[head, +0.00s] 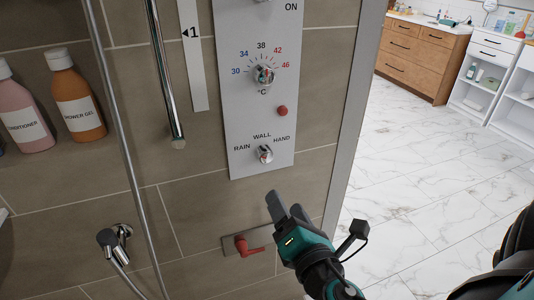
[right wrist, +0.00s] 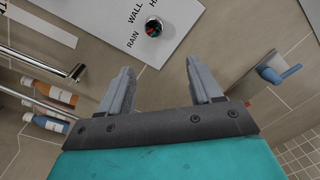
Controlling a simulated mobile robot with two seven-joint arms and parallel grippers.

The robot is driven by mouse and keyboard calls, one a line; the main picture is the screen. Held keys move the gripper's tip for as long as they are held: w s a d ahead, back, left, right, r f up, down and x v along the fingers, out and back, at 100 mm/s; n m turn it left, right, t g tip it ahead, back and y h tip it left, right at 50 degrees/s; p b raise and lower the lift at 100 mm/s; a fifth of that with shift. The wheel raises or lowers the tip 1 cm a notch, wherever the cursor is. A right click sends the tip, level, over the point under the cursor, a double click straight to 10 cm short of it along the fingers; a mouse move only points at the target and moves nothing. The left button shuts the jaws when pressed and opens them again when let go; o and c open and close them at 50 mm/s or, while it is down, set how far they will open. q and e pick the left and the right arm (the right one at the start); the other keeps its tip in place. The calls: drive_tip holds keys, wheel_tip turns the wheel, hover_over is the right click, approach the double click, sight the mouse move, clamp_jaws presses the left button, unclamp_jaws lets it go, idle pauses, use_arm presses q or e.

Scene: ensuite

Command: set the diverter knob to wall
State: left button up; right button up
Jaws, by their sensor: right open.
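The diverter knob (head: 264,153) is a small chrome knob low on the grey shower panel (head: 240,125). The labels RAIN, WALL and HAND stand around it. I cannot tell which label it points to. It also shows in the right wrist view (right wrist: 153,27), beyond my fingers. My right gripper (head: 288,207) is open and empty, below the knob and a little to its right, apart from it. In the right wrist view its two fingers (right wrist: 162,88) are spread with bare wall between them. My left gripper is not in view.
Above the knob are a red button (head: 282,111) and a temperature knob (head: 264,75). A red lever (head: 250,245) sits below the panel; a blue lever (right wrist: 284,74) shows in the right wrist view. A shower hose (head: 120,150) and bottles (head: 76,98) are left. A wall edge (head: 347,120) is right.

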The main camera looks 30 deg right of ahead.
sight(267, 159)
use_arm(q)
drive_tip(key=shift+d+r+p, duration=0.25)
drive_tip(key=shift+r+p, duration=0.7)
drive_tip(key=shift+p, duration=0.05)
use_arm(e)
drive_tip(key=shift+n, duration=0.4)
drive_tip(key=x, duration=0.4)
drive_tip(key=r+x, duration=0.1)
drive_tip(key=x, duration=0.8)
drive_tip(key=shift+w+d+r, duration=0.25)
drive_tip(key=shift+w+d, duration=0.05)
drive_tip(key=c, duration=1)
